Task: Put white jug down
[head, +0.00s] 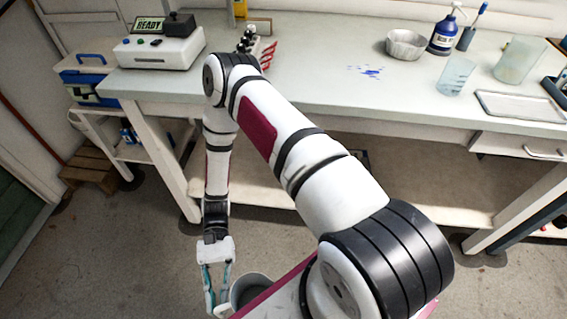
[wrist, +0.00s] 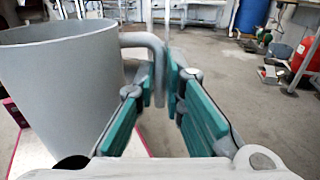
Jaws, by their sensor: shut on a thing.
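The white jug (wrist: 60,95), which looks pale grey, fills the left of the wrist view, upright with its handle to the right. My gripper (wrist: 168,75) is shut on the jug's handle with its teal-lined fingers. In the head view the jug (head: 250,289) is low at the bottom centre, beside my gripper (head: 217,291) and partly hidden by my arm. The jug is well below the bench top, near my own base. I cannot tell whether its bottom rests on anything.
The workbench (head: 330,88) has clear room in its middle, near a blue stain (head: 370,71). A metal bowl (head: 405,45), blue bottle (head: 444,36), beaker (head: 455,77), clear pitcher (head: 517,62) and tray (head: 520,106) stand right. A READY device (head: 160,52) stands left.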

